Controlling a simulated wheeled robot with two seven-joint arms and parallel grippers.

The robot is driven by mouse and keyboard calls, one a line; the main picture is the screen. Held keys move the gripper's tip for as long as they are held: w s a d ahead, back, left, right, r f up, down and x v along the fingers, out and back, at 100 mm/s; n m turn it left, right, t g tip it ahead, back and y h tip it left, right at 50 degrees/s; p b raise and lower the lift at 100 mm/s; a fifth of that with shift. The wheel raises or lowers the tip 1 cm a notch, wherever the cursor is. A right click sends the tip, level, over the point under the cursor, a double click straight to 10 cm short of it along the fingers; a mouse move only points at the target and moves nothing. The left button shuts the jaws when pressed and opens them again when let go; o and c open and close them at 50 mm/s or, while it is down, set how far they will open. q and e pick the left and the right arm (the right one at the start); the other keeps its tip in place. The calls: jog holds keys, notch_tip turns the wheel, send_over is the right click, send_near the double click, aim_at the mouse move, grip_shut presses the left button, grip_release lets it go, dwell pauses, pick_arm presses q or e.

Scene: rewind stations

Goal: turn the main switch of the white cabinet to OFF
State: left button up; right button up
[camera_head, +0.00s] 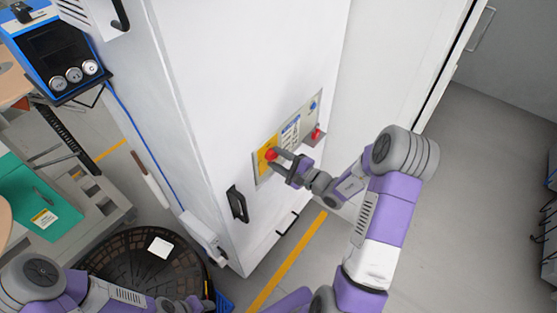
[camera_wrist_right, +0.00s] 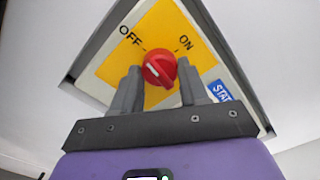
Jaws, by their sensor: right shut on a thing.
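The white cabinet (camera_head: 225,75) fills the middle of the head view. Its control panel (camera_head: 301,126) has a yellow plate (camera_wrist_right: 108,67) at one end, labelled OFF at left and ON at right in the right wrist view. The main switch, a red round knob (camera_head: 270,154), sits on that plate; it also shows in the right wrist view (camera_wrist_right: 160,68). A short white mark is on the knob's left part; I cannot tell for certain which label it points at. My right gripper (camera_head: 279,159) is shut on the knob, one finger on each side. My left gripper (camera_head: 187,304) is low at the bottom edge, its fingers unclear.
A second red knob (camera_head: 316,133) is at the panel's right end. A black door handle (camera_head: 238,203) sticks out below the panel. A round dark slotted platform (camera_head: 125,255) and a green box (camera_head: 35,200) stand at left. Grey floor (camera_head: 490,150) is open at right.

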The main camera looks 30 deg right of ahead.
jog(key=o, duration=1.1)
jog(key=shift+c, duration=0.2)
jog(key=v, duration=0.7)
jog(key=shift+s+p, duration=0.3)
jog(key=shift+d, duration=0.1)
